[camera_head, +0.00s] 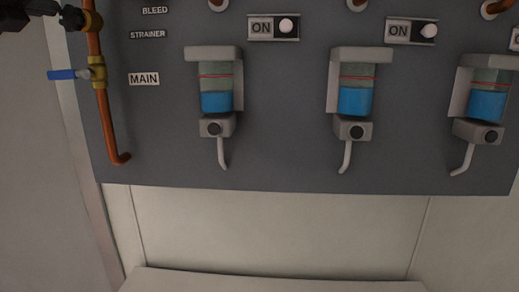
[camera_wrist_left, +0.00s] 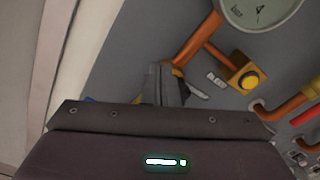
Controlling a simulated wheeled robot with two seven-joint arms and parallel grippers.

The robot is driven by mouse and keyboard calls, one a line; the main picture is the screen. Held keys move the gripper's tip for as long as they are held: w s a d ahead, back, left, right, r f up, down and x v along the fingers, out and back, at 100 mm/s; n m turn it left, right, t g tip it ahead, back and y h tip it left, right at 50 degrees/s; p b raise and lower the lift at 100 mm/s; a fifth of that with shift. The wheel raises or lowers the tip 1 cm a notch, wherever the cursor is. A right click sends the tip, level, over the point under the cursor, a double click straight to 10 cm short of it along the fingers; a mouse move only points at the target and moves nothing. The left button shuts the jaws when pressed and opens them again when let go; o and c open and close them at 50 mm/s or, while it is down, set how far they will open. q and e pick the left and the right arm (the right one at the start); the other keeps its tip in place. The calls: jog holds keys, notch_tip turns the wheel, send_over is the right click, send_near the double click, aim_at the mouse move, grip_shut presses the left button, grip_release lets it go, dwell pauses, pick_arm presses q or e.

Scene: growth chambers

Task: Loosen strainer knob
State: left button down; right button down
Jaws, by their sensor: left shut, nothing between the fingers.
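The STRAINER label (camera_head: 147,34) is on the grey panel at the upper left of the head view. Beside it, a black knob-like part (camera_head: 73,18) sits on a brass fitting (camera_head: 92,20) of the copper pipe. My left gripper (camera_head: 45,7) comes in dark at the top left corner, close to this black part; I cannot tell whether they touch. In the left wrist view the fingers (camera_wrist_left: 166,84) are shut with nothing between them, in front of the pipework. They and the gripper body hide what lies behind. My right gripper is not in view.
A blue-handled valve (camera_head: 68,74) sits below, by the MAIN label (camera_head: 144,79). Several blue-filled reservoirs (camera_head: 216,90) hang along the panel. The space below the panel is clear.

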pick_arm(q)
jog(key=shift+a+r, duration=0.15)
jog(key=shift+r, duration=0.05)
jog(key=s, duration=0.6)
jog(key=shift+a, duration=0.3)
